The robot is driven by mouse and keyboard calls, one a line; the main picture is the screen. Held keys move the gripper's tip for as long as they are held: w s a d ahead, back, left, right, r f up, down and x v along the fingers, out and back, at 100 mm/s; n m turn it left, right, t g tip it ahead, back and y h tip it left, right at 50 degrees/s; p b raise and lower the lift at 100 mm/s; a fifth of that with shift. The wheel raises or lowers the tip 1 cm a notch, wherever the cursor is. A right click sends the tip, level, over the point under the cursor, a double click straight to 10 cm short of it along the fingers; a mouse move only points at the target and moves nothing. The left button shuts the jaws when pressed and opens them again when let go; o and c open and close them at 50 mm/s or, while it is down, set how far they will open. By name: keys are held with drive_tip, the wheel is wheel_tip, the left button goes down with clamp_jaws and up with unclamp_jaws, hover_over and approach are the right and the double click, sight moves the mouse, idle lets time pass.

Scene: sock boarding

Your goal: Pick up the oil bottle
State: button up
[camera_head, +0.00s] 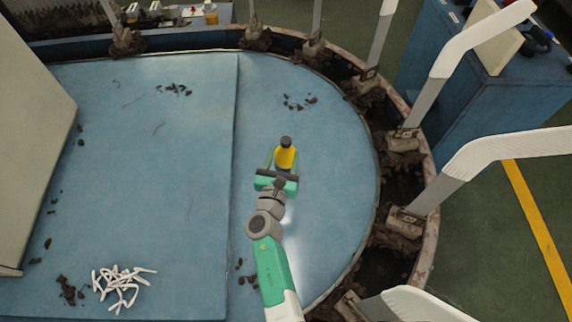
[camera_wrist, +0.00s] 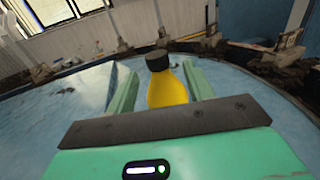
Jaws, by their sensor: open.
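The oil bottle (camera_head: 285,157) is yellow with a black cap and stands upright on the blue round platform (camera_head: 190,220). In the wrist view the bottle (camera_wrist: 168,88) shows between the two green fingers, its lower part hidden behind the dark bar of my gripper. My gripper (camera_head: 284,158) is open, with one finger on each side of the bottle. In the wrist view my gripper (camera_wrist: 160,90) shows a gap between the left finger and the bottle; the right finger is close to it, and I cannot tell whether they touch.
Board-shaped white forms (camera_head: 485,40) on posts line the platform's dirty rim. A pile of white pieces (camera_head: 122,287) and scattered dark crumbs lie on the platform. A beige panel (camera_head: 30,130) stands at the left, and a blue cabinet (camera_head: 455,85) at the upper right. The surface around the bottle is mostly clear.

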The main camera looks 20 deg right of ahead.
sight(285, 147)
drive_tip(key=b+x, duration=0.3)
drive_tip(key=x, duration=0.2)
drive_tip(key=shift+w, duration=0.15)
drive_tip(key=shift+a, duration=0.1)
drive_tip(key=shift+r, duration=0.15)
clamp_jaws()
